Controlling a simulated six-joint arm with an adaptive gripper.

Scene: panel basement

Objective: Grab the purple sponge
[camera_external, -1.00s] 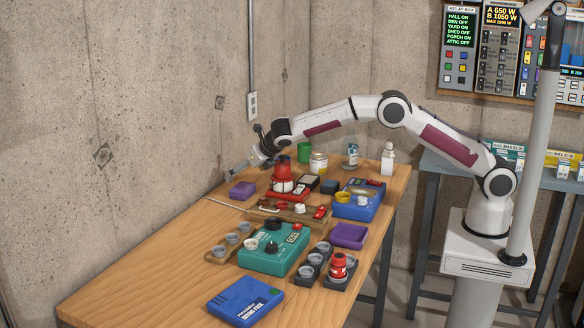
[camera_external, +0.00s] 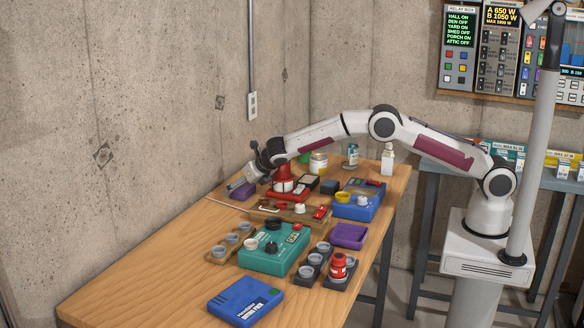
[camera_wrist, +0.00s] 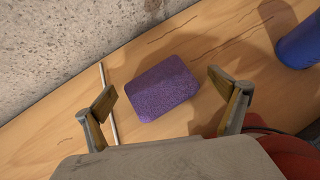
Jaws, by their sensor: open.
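The purple sponge (camera_wrist: 162,87) lies flat on the wooden table near the concrete wall. In the wrist view it sits between and slightly beyond the two fingertips of my gripper (camera_wrist: 169,92), with a gap on both sides. My gripper is open and empty, apart from the sponge. In the external view, my gripper (camera_external: 238,181) is low at the far left part of the table, over the sponge (camera_external: 243,192), and hides part of it.
A thin pale rod (camera_wrist: 108,103) lies left of the sponge. A blue round object (camera_wrist: 299,45) stands at the right of the wrist view. A red device (camera_external: 287,183) stands just right of my gripper. The table's front left is clear.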

